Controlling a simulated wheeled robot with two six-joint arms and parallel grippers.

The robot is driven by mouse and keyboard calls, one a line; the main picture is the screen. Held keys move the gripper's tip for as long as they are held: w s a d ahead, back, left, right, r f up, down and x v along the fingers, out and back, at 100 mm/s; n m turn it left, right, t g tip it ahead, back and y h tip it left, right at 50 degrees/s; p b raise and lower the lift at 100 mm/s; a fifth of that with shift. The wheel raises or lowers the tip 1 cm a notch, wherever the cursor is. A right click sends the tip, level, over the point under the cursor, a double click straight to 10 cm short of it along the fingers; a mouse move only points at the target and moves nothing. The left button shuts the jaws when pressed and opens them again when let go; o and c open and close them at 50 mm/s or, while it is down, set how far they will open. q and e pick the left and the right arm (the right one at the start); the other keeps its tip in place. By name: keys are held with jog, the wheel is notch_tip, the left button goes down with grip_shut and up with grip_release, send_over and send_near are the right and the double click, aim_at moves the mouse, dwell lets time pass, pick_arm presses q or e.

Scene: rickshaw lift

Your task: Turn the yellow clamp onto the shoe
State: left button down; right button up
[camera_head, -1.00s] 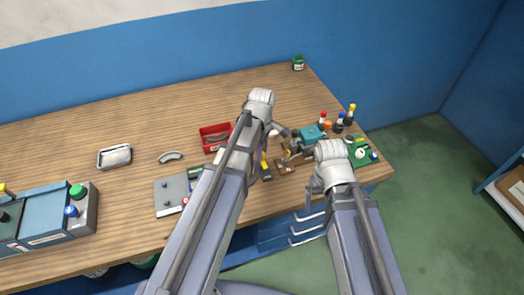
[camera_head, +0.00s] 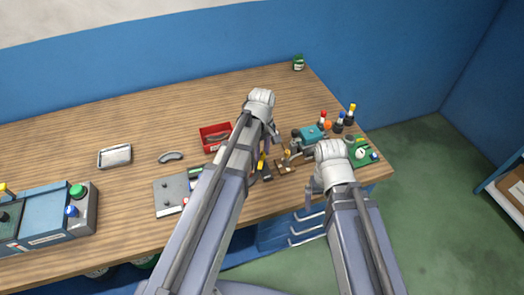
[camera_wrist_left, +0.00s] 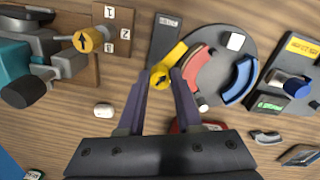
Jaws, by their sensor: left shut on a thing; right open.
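The yellow clamp (camera_wrist_left: 178,52) has a black arrow on its round end. It lies beside the red curved shoe (camera_wrist_left: 198,68) on a dark grey round plate (camera_wrist_left: 217,42) in the left wrist view. My left gripper (camera_wrist_left: 160,80) is shut on the clamp's round end, with one purple finger on each side. In the head view the clamp shows as a small yellow strip (camera_head: 262,163), and my left arm hides most of the plate. My right gripper (camera_head: 297,155) is open near the teal machine, mostly hidden by its wrist.
A blue curved shoe (camera_wrist_left: 240,80) lies on the same plate. A red bin (camera_head: 215,128) is behind. The table's back left is clear.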

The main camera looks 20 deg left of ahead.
pick_arm(q)
jog(key=m, duration=1.2)
jog(key=shift+m, duration=0.3)
dwell(0.4)
jog(key=c, duration=0.6)
grip_release()
jog(key=shift+r, duration=0.1)
notch_tip(320, 180, up, 8)
jog(key=p, duration=0.8)
